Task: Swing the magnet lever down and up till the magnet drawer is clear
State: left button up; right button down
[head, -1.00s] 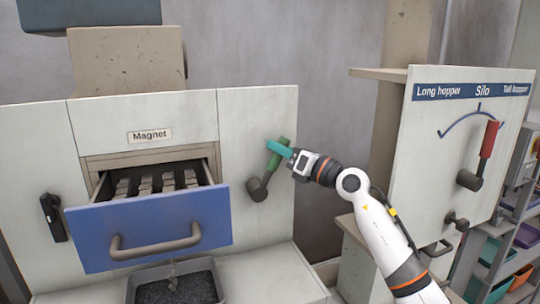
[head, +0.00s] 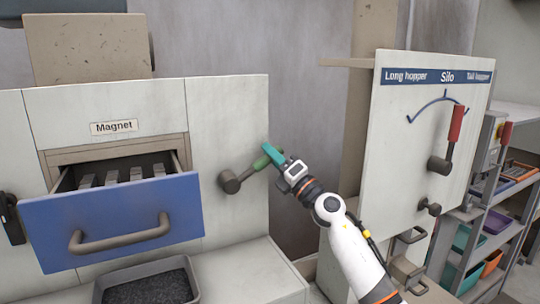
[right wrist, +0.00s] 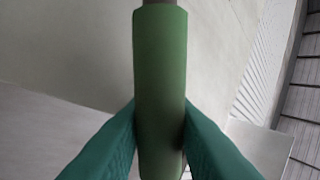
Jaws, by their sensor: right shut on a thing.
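The magnet lever has a dark pivot (head: 229,182) and a green handle (head: 262,161), on the pale panel right of the drawer. It slants up to the right. My right gripper (head: 273,154) is shut on the green handle; in the right wrist view its teal fingers (right wrist: 160,140) press both sides of the handle (right wrist: 160,75). The blue-fronted magnet drawer (head: 165,200) stands pulled out under the "Magnet" label. Grey bars (head: 112,177) with dark gaps show inside it; I see no clumps on them, but the front hides part. My left gripper is not in view.
A grey tray (head: 196,290) of dark pellets stands below the drawer. A black latch (head: 12,218) is at far left. The Silo panel (head: 400,150) with a red-handled lever (head: 455,122) stands to the right, near my right arm. Shelves with bins (head: 495,220) are beyond.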

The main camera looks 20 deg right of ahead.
dwell(0.3)
jog(key=c, duration=1.2)
grip_release()
jog(key=shift+d, duration=0.1)
jog(key=shift+f, duration=0.1)
jog(key=b+v, duration=0.3)
jog(key=v, duration=0.9)
